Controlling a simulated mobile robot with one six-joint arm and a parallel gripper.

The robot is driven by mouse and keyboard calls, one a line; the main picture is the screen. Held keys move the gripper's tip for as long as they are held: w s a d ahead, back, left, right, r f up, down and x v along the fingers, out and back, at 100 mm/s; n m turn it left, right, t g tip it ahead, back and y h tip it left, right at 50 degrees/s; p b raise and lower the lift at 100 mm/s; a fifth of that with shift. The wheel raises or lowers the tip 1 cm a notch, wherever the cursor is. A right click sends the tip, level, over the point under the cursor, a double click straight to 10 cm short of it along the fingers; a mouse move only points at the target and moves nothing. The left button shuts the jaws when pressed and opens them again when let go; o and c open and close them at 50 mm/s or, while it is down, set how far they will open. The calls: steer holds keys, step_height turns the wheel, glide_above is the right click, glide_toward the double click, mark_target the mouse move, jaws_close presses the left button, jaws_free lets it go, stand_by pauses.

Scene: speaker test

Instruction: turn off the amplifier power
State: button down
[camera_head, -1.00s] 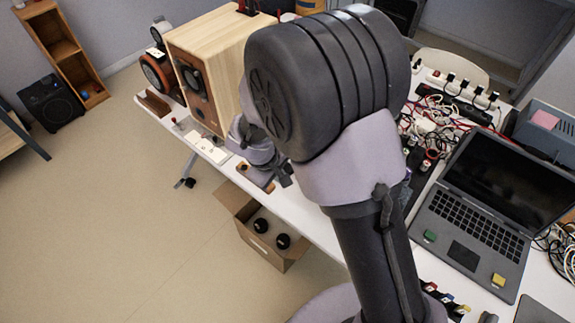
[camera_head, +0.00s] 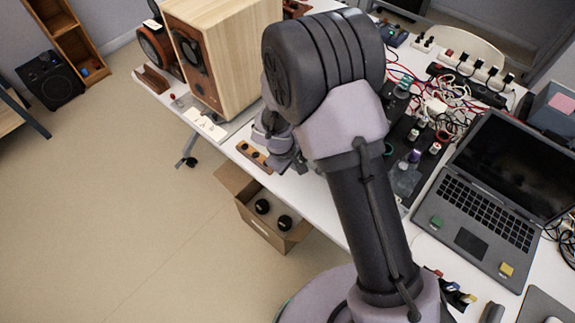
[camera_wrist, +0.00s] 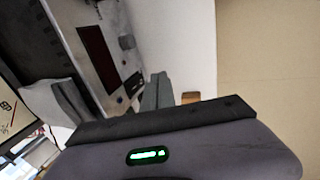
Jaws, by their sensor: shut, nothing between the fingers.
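My gripper (camera_head: 292,164) is low over the table's front edge in the head view, partly hidden by my arm, and its fingertips are hard to make out there. It is shut and empty. In the wrist view its two grey fingers stand before a silver panel (camera_wrist: 116,72) with a dark red window (camera_wrist: 98,52), a round knob (camera_wrist: 127,42) and a black switch-like part (camera_wrist: 134,83). This panel looks like the amplifier front. I cannot tell whether the fingers touch it or which way the switch is set. In the head view my arm hides the amplifier.
A small wooden block (camera_head: 254,157) lies at the edge. Cables (camera_head: 437,105) and a laptop (camera_head: 490,195) crowd the right. A cardboard box (camera_head: 262,228) stands on the floor.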

mark_target(300, 156)
steer(key=shift+w+d, duration=0.7)
steer(key=shift+w, duration=0.2)
steer(key=shift+f, duration=0.1)
steer(key=shift+w+d+f+b, duration=0.2)
steer(key=shift+f+b, duration=0.1)
steer(key=shift+b, duration=0.25)
steer(key=shift+r+p, duration=0.75)
steer(key=shift+r, duration=0.35)
